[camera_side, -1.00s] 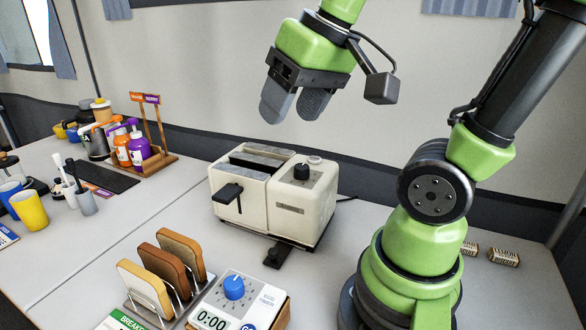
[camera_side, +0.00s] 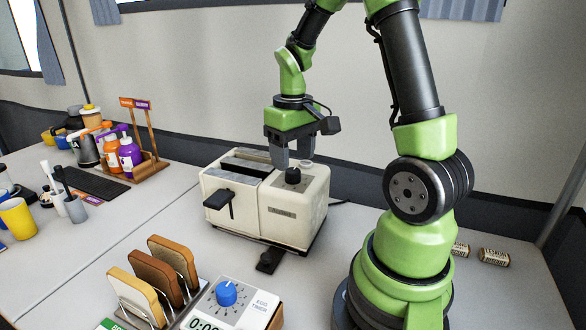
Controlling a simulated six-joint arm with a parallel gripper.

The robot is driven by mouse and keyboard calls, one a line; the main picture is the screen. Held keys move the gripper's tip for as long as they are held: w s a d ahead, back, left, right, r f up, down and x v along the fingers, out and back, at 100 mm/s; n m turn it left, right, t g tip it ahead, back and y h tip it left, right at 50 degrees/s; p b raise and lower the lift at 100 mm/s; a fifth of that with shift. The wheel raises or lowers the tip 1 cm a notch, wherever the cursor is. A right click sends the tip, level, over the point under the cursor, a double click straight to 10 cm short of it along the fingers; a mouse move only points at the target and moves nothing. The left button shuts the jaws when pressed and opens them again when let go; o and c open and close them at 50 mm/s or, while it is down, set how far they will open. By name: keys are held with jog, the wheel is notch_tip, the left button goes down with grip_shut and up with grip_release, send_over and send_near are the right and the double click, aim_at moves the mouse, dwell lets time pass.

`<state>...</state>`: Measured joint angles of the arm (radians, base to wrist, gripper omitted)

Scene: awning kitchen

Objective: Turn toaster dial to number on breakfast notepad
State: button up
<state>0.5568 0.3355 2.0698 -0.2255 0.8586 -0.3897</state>
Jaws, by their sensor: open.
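The cream toaster (camera_side: 290,215) stands on the table in the middle of the view. Its black dial (camera_side: 293,176) is on the top at the right end, beside the two slots. My gripper (camera_side: 292,158) points down just above the dial, fingers apart and empty. One finger is left of the dial and the other is behind it to the right; I cannot tell whether either touches. The dial's markings are too small to read. At the bottom left, only a green-edged corner of what may be the breakfast notepad (camera_side: 108,325) shows, and no number on it is readable.
A toast rack with several slices (camera_side: 155,275) and an egg timer with a blue knob (camera_side: 228,293) stand in front of the toaster. Bottles in a wooden stand (camera_side: 150,165) are at the back left.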

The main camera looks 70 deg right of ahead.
aim_at(293, 170)
jog(key=shift+f, duration=1.75)
jog(key=c, duration=0.9)
